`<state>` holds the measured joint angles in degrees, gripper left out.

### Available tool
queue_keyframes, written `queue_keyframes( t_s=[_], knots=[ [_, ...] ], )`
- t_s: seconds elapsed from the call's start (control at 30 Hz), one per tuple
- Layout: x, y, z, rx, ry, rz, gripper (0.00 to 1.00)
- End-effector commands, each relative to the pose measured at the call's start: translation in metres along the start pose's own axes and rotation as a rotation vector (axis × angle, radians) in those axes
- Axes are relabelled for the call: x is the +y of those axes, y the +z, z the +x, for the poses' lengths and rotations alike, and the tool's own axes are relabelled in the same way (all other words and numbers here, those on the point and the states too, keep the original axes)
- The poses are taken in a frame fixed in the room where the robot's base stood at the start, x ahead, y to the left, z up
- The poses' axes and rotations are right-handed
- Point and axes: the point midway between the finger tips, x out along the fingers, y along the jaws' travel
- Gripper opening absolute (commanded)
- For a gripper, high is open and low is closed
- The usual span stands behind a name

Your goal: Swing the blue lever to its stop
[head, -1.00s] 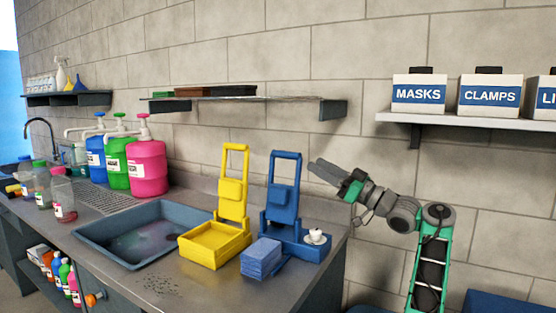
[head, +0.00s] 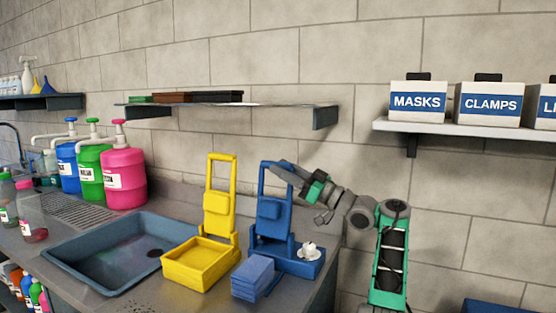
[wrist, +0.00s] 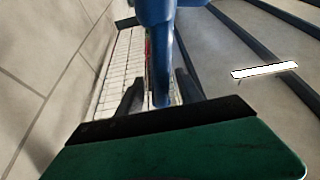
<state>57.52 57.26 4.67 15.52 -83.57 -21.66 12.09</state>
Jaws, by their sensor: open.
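The blue lever (head: 263,183) is an upright frame-shaped handle on a blue base (head: 305,268) at the right end of the counter. It stands nearly upright. My gripper (head: 275,167) is at the top of this handle, coming from the right, and covers part of its top bar. In the wrist view, my gripper (wrist: 158,97) has its two dark fingers apart, with a blue bar (wrist: 160,55) of the handle showing between them. I cannot tell whether the fingers touch it.
A yellow device (head: 200,264) of the same shape stands just left. A stack of blue blocks (head: 253,277) sits in front of the blue base, and a small white object (head: 308,250) rests on it. A wall shelf (head: 240,106) is above. A sink (head: 110,255) lies left.

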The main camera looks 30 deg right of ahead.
Motion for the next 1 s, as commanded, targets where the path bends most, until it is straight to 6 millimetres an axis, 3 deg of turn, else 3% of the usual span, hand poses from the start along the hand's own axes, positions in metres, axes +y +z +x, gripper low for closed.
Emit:
queue_keyframes(
  t_s=[0.03, 0.13, 0.47, 1.0],
  knots=[
    [0.0008, -0.0080, 0.0107, 0.000, 0.000, 0.006, 0.43],
    [0.0013, -0.0050, 0.0175, 0.000, 0.002, 0.002, 0.43],
    [0.0013, 0.0001, 0.0193, 0.000, 0.003, 0.000, 0.42],
    [0.0018, -0.0004, 0.0191, 0.000, 0.004, 0.000, 0.00]
  ],
)
